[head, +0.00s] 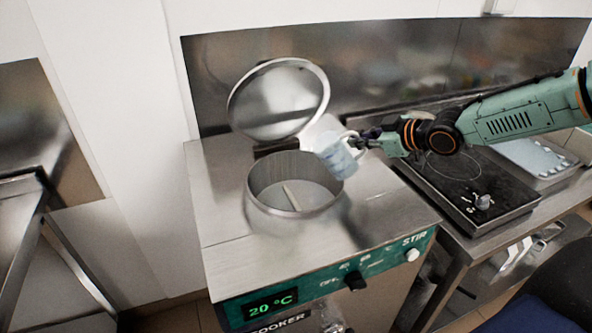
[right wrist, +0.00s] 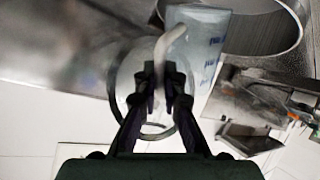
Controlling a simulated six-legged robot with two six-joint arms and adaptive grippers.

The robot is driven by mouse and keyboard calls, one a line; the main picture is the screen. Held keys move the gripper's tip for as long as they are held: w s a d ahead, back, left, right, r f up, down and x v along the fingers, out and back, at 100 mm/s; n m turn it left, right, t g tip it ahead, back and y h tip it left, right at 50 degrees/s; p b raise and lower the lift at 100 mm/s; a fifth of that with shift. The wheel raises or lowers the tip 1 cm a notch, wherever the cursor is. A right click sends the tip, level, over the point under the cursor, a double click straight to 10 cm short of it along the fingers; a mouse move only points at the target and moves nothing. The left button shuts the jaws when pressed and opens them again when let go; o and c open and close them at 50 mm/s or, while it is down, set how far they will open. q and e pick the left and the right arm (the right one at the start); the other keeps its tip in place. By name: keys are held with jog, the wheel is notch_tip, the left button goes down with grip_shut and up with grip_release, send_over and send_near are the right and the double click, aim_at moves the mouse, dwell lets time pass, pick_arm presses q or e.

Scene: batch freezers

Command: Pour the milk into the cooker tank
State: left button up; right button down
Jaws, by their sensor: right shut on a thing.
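The cooker tank (head: 262,198) is a round steel well in the cooker top, with its lid (head: 283,100) raised behind it. A pale stick-like part and a light floor show inside. A translucent jug with blue markings (head: 338,160) hangs tilted at the tank's right rim, its mouth towards the opening. My right gripper (head: 357,143) is shut on the jug's handle. In the right wrist view the fingers (right wrist: 162,85) close at the pale handle, with the jug (right wrist: 203,38) beside the tank (right wrist: 265,30). I cannot tell how much milk is in the jug. My left gripper is not in view.
The cooker front (head: 320,285) has a green panel reading 20 °C, with a black knob and a STIR knob. A steel rack (head: 25,210) stands left.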

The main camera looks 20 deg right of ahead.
jog(key=shift+s+d+t+y+p, duration=0.3)
jog(key=shift+d+p, duration=0.35)
jog(key=shift+p, duration=0.6)
jog(key=shift+s+d+f+m, duration=0.1)
jog(key=shift+s+d+m, duration=0.1)
jog(key=shift+m, duration=0.1)
jog(key=shift+s+d+f+m+t+y+b, duration=0.35)
jog(key=shift+d+m+t+y+b, duration=0.15)
jog(key=shift+d+t+b, duration=0.25)
jog(key=shift+s+d+f+m+t+y+b, duration=0.35)
jog(key=shift+d+m+t+y+b, duration=0.15)
jog(key=shift+d+t+b, duration=0.15)
jog(key=shift+s+d+f+m+t+y+b, duration=0.3)
jog(key=shift+s+d+m+t+y+b, duration=0.15)
jog(key=shift+d+t+b, duration=0.3)
